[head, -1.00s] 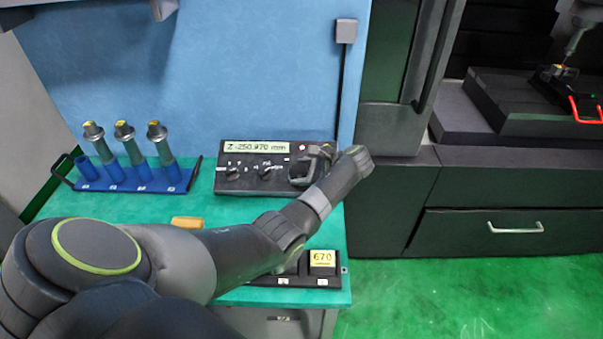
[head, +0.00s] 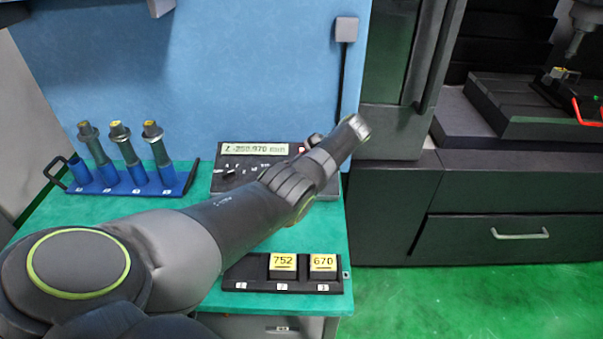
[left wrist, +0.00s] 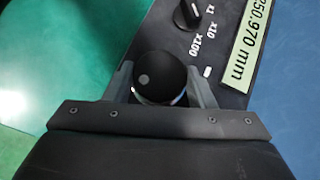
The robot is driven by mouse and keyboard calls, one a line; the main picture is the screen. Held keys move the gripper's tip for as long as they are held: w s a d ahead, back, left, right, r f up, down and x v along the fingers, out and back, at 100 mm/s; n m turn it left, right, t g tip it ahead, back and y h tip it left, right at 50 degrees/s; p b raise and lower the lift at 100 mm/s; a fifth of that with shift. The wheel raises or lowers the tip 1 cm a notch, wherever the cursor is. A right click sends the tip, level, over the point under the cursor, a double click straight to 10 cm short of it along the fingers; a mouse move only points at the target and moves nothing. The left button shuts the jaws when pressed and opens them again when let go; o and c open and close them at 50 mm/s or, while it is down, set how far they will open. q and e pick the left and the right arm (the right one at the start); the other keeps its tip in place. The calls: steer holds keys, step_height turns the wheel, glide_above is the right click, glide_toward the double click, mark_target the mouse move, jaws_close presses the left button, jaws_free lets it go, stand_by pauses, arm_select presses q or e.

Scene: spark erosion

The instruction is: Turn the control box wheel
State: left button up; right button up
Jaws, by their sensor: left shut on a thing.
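The control box (head: 228,182) stands on the green bench top, with a lit display (head: 255,149) reading Z -250.970 mm. In the left wrist view, its black round wheel (left wrist: 172,70) has a grey dot near its left side. My left gripper (left wrist: 160,88) is shut on the wheel, one finger on each side of it. A smaller knob (left wrist: 187,15) with x1, x10 and x100 marks is beside it. In the head view my left arm covers the wheel and most of the gripper. My right gripper is not in view.
A blue rack (head: 135,187) with several electrode holders stands at the left of the bench. A black tray (head: 240,277) with blocks marked 752 (head: 283,261) and 670 (head: 323,262) is at the front. A dark machine (head: 390,205) stands close on the right.

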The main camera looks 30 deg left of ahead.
arm_select(q)
steer(key=shift+d+f, duration=0.1)
steer(key=shift+f, duration=0.1)
steer(key=o, duration=1)
steer(key=shift+w, duration=0.1)
steer(key=shift+r, duration=0.1)
